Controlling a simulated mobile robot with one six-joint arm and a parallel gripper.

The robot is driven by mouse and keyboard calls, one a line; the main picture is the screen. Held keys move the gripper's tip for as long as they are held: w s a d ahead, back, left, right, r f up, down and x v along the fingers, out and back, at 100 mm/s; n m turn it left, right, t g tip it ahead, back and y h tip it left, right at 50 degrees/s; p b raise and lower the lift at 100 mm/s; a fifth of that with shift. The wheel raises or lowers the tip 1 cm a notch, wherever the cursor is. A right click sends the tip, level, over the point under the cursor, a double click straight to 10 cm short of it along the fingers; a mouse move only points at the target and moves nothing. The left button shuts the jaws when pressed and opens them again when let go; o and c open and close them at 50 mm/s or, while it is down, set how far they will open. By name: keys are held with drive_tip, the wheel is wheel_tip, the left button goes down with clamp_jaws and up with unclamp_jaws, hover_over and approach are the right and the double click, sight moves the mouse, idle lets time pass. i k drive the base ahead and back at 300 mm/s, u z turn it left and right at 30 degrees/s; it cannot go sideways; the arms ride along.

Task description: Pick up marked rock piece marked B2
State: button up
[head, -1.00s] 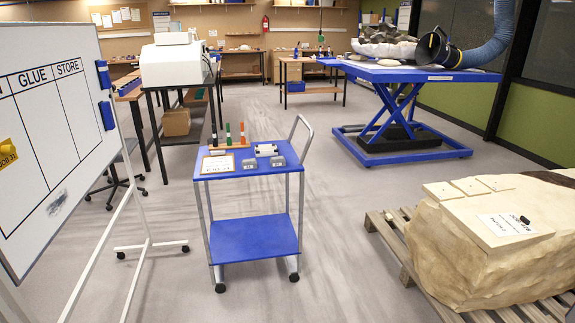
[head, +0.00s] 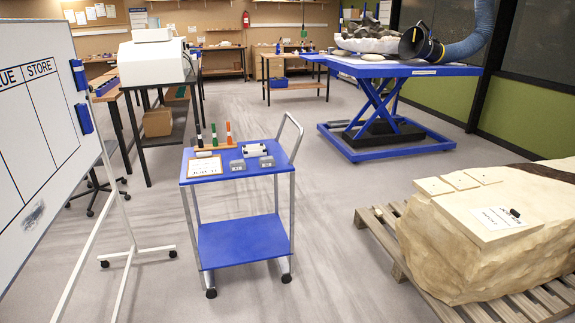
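No piece that I can read as B2 shows in the head view. Two small grey blocks with pale labels lie on the blue cart's top: a left grey block (head: 237,165) and a right grey block (head: 267,161). Their labels are too small to read. The blue cart (head: 215,180) stands in the middle of the floor. Several pale flat pieces, such as one pale slab (head: 433,186), lie on the large cream rock block (head: 455,255) at the right. My gripper is not in view.
A whiteboard (head: 45,130) on a stand closes off the left. A wooden pallet (head: 385,225) under the cream block juts toward the cart. A blue lift table (head: 400,69) stands behind at right. Floor in front of the cart and between cart and pallet is clear.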

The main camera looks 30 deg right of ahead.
sight(264, 163)
drive_tip(key=z, duration=0.65)
drive_tip(key=k, duration=1)
drive_tip(key=u, duration=0.05)
drive_tip(key=i, duration=0.85)
